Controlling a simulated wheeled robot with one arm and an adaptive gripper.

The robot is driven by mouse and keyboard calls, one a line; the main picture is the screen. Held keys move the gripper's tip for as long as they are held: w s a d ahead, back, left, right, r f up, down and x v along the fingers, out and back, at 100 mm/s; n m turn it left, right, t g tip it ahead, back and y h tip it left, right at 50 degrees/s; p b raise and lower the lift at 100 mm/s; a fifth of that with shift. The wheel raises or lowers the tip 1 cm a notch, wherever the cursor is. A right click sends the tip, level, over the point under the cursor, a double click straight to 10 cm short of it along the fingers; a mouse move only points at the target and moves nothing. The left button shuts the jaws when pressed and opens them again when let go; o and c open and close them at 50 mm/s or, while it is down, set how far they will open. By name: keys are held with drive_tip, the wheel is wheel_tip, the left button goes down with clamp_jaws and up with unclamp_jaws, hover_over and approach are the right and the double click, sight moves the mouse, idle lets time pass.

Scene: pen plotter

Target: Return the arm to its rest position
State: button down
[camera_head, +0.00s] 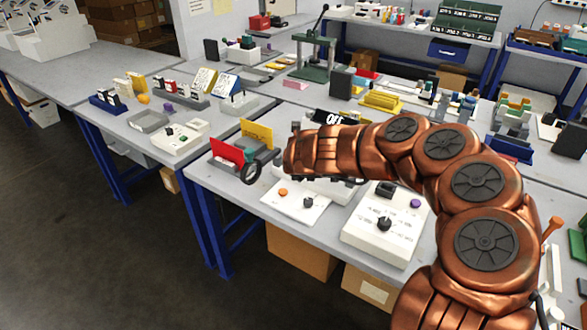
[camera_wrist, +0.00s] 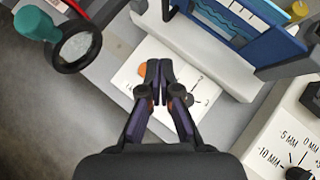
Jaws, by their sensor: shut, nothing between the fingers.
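My copper-coloured arm (camera_head: 478,182) reaches from the lower right to the left over the table in the head view. Its wrist end is above a flat white panel (camera_head: 296,207) with an orange button and a dark knob. My gripper (camera_wrist: 159,66) is in the wrist view, its dark fingertips together and empty. The fingertips overlap the white panel (camera_wrist: 135,70) in that view, partly covering the orange button and knob. I cannot tell the height between them. The fingers cannot be made out in the head view.
A white dial box (camera_head: 378,238) stands right of the panel, under my arm; it also shows in the wrist view (camera_wrist: 283,135). A black ring-shaped lens (camera_head: 251,173) and a red plate (camera_head: 227,150) are left of my wrist. The floor (camera_head: 110,255) at left is clear.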

drive_tip(key=shift+v, duration=1.25)
drive_tip(key=s+a+r+n+t+y, duration=0.1)
drive_tip(key=a+r+n+y, duration=0.25)
drive_tip(key=r, duration=0.35)
drive_tip(key=s+a+r+n+t+y, duration=0.1)
drive_tip(key=a+r+n+t+y, duration=0.1)
drive_tip(key=a+r+n, duration=0.45)
drive_tip(key=s+a+r+n+g+y, duration=0.1)
drive_tip(key=s+r+n+g+y, duration=0.15)
drive_tip(key=s+n, duration=0.35)
drive_tip(key=s+a+r+n+g+y, duration=0.1)
drive_tip(key=s+a+r+n, duration=0.1)
drive_tip(key=s+r+n, duration=0.3)
drive_tip(key=s+d+f+n+g+h, duration=0.2)
drive_tip(key=s+d+f+n+g, duration=0.15)
drive_tip(key=s+f+n, duration=0.45)
drive_tip(key=s+d+f+n+g+h, duration=0.25)
drive_tip(key=s+d+f, duration=0.2)
drive_tip(key=s, duration=0.65)
drive_tip(key=s+d+f+n+g+h, duration=0.2)
drive_tip(key=s+d, duration=0.6)
drive_tip(key=s+d+f+n+g+h, duration=0.2)
drive_tip(key=s+d+f+h, duration=0.1)
drive_tip(key=s+d, duration=0.5)
drive_tip(key=shift+s+d+g, duration=0.35)
drive_tip(key=shift+s+d, duration=0.05)
drive_tip(key=shift+d, duration=0.1)
